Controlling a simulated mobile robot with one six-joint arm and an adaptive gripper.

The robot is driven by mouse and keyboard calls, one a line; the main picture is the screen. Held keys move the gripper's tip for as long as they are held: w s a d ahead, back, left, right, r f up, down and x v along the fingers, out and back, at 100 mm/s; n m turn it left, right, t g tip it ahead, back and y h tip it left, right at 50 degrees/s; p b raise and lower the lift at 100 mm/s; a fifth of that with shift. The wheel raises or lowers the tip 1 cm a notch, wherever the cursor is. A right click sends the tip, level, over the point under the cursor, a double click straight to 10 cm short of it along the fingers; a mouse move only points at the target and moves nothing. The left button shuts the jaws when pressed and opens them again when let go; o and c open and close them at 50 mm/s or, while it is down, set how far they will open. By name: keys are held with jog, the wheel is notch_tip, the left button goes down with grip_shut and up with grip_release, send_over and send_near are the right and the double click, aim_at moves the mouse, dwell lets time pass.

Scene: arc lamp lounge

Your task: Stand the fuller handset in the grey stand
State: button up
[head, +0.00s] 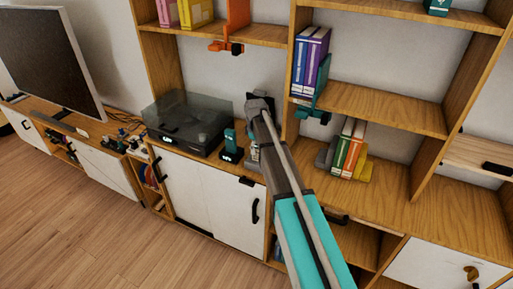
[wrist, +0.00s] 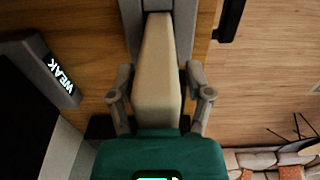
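My gripper (head: 258,104) is low over the cabinet top, right of an upright teal handset (head: 230,140) with a small lit label near its foot. A pale grey thing (head: 253,152), perhaps the grey stand, shows partly under it. In the wrist view, the two fingers (wrist: 160,85) flank a long beige part (wrist: 158,75) and seem to press its sides. It looks like part of a handset with a teal end (wrist: 155,148) and a lit screen. Grey walls (wrist: 132,22) lie beside its far end; whether it is seated there is unclear.
A grey and black object (wrist: 52,70) with a lit "WEAK" label is close on the left in the wrist view. A turntable (head: 188,122) with a clear cover stands left of the teal handset. Books (head: 347,150) and a shelf upright (head: 290,100) are on the right.

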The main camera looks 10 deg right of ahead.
jog(key=shift+r, duration=0.15)
dwell(0.3)
notch_tip(320, 180, up, 12)
jog(key=p, duration=1.2)
jog(key=shift+s, duration=0.1)
dwell(0.5)
jog(key=s+d+m, duration=0.1)
jog(key=s+m, duration=0.9)
jog(key=s, duration=1.9)
jog(key=shift+s+m, duration=0.15)
jog(key=shift+m, duration=0.25)
jog(key=shift+c, duration=0.3)
jog(key=shift+c, duration=0.7)
